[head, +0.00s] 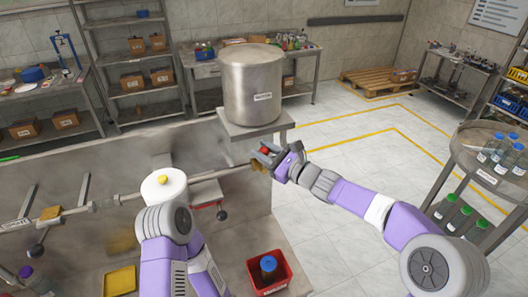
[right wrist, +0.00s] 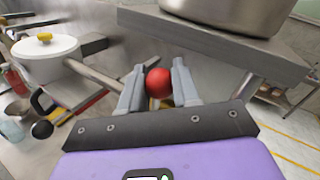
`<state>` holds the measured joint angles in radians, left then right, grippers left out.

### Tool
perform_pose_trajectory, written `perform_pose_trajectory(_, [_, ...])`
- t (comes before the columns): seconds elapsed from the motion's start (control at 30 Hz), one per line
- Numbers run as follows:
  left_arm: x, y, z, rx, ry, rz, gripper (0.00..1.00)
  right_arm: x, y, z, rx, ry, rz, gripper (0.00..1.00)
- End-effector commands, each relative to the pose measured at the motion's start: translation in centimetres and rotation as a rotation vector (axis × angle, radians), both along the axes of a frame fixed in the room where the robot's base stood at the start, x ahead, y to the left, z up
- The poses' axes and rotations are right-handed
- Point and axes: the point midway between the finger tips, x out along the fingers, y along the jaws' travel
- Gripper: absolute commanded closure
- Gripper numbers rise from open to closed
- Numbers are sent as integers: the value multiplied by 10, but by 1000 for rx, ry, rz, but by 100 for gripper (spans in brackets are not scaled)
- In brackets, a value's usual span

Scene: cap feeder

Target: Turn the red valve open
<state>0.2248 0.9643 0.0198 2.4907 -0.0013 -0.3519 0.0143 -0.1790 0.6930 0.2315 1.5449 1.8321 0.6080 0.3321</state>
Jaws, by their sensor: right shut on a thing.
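The red valve's round knob (head: 265,150) is at the right end of a horizontal metal pipe (head: 236,171), just in front of the steel tank stand. My right gripper (head: 266,153) reaches it from the right, with its fingers on both sides of the knob. In the right wrist view the red knob (right wrist: 159,83) sits between the two grey fingertips (right wrist: 158,88), which are closed on it. The valve's body is partly hidden by the gripper.
A large steel tank (head: 252,85) stands on a metal stand (head: 283,124) just behind the valve. A white round vessel with a yellow knob (head: 164,186) is left of it. A red bin (head: 283,279) is below. Clear floor (head: 345,165) lies to the right.

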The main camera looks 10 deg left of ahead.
Motion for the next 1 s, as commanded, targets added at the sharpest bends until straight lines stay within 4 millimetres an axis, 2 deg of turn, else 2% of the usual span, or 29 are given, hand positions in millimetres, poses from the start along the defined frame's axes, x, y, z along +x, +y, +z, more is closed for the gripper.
perform_pose_trajectory(0.27, [0, 0, -20, 0, 0, 0, 50, 5, -8, -4, 100, 65, -2, 100])
perform_pose_trajectory(0.7, [0, 0, -65, 0, 0, 0, 50, 18, -26, -11, 367, 243, 0, 100])
perform_pose_trajectory(1.0, [0, 0, -81, 0, 0, 0, 50, 22, -33, -13, 478, 320, 1, 100])
